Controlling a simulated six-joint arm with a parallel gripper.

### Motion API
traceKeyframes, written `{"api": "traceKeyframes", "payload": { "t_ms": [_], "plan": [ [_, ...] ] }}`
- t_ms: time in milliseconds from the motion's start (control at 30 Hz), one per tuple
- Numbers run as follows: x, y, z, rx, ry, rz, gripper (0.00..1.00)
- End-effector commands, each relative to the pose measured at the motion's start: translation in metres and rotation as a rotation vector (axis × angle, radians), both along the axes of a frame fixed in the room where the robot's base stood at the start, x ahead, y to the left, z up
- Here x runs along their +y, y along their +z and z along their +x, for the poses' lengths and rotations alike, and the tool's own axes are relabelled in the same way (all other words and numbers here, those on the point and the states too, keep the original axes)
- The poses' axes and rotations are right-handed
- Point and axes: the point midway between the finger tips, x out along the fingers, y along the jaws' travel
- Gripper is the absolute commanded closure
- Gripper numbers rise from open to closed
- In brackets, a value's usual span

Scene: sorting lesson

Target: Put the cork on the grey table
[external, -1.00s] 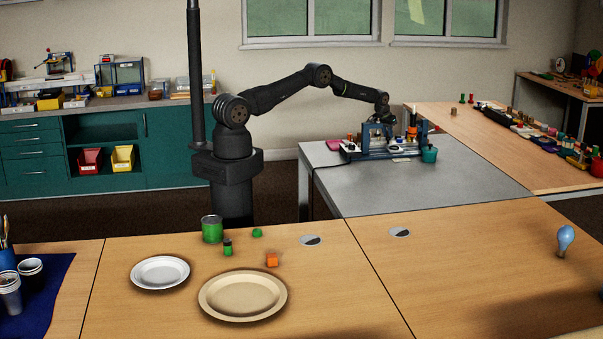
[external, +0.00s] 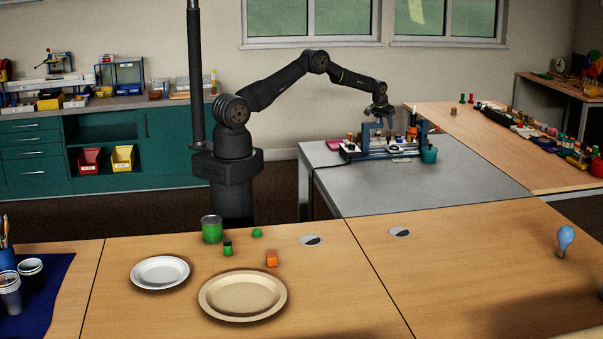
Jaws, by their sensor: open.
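The grey table (external: 430,186) stands behind the front wooden tables, to the right of my arm's base. My gripper (external: 378,124) is open above the blue-framed rack (external: 372,143) at the back of the grey table. It is small in the picture, and I see nothing held in it. I cannot clearly make out the cork. A small tan-brown piece (external: 453,111) on the right wooden table could be it, but it is too small to tell.
A teal pot (external: 429,154) and a pink block (external: 334,144) flank the rack. The front of the grey table is clear. Many small items line the right wooden table (external: 500,150). Plates, a green can (external: 212,229) and a blue bulb (external: 565,240) are in front.

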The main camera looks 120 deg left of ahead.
Motion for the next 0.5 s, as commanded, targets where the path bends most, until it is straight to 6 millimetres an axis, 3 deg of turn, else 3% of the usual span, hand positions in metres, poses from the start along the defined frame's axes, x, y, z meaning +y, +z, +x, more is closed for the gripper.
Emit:
{"api": "traceKeyframes", "payload": {
  "t_ms": [200,500],
  "plan": [
    [-0.014,0.035,-0.003,0.0,0.0,0.001,0.59],
    [-0.024,0.058,-0.005,0.0,0.0,0.0,0.59]
  ]
}}
